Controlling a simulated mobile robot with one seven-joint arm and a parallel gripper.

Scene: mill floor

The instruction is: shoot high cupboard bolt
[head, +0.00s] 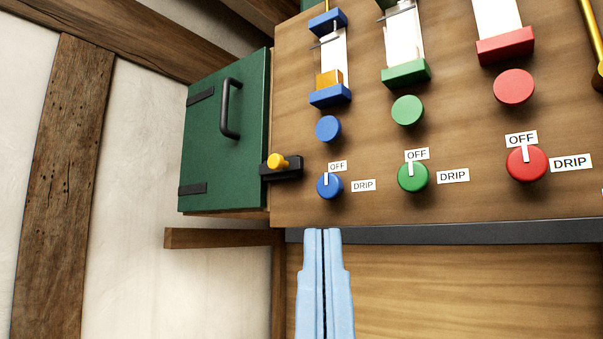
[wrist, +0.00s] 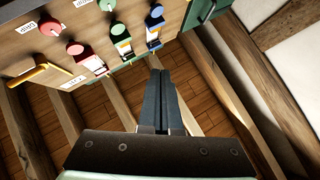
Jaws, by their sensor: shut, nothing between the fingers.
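The green cupboard (head: 222,150) is at the left in the head view, with a black bar handle (head: 231,108) and dark hinge straps on its left side. Its door looks closed. The bolt (head: 278,162) has a yellow knob and a black mount beside the door's lower right edge, on the wooden panel. My gripper (head: 322,232) is below and right of the bolt, apart from it, with its light blue fingers shut and empty. In the wrist view the shut fingers (wrist: 159,75) look dark. A small part of the green cupboard (wrist: 205,10) shows at the top there.
The wooden panel (head: 440,110) carries a blue dial (head: 329,185), a green dial (head: 412,176) and a red dial (head: 526,163), with plain knobs above. A dark ledge (head: 450,232) runs below the panel. A wooden beam (head: 65,170) stands at the left.

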